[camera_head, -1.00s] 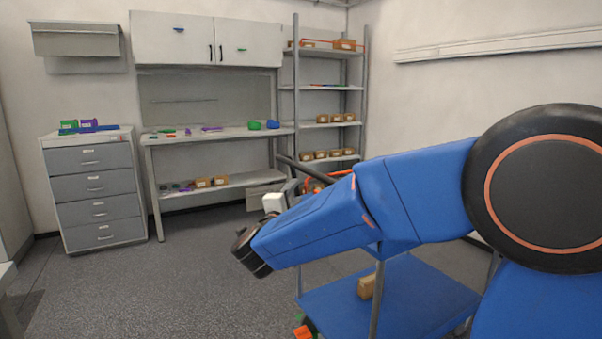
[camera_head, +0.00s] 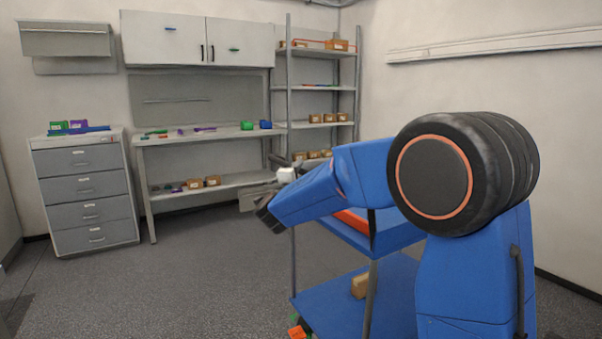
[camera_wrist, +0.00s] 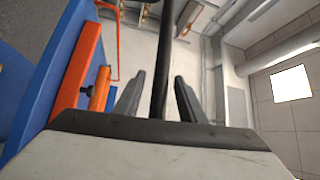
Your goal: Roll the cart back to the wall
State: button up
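The cart has a blue lower shelf (camera_head: 330,308), a blue upper shelf (camera_head: 395,236) and grey posts. It stands on the floor at the lower middle of the head view, partly behind my blue arm. In the wrist view, a dark bar (camera_wrist: 165,45), which looks like the cart's handle, runs between the two fingers of my gripper (camera_wrist: 160,76). Gaps show on both sides of the bar, so the fingers look open around it. In the head view the fingers are hard to make out. The cart's far side is hidden.
A small box (camera_head: 359,287) lies on the lower shelf and an orange item (camera_head: 350,219) on the upper one. A workbench (camera_head: 205,135), a drawer cabinet (camera_head: 85,190) and a shelving rack (camera_head: 318,85) line the back wall. Open floor (camera_head: 200,285) lies left of the cart.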

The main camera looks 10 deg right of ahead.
jog(key=shift+w+d+r, duration=0.1)
jog(key=shift+w+d, duration=0.2)
jog(key=shift+w, duration=0.35)
jog(key=shift+c, duration=0.6)
grip_shut()
jog(key=shift+d, duration=0.2)
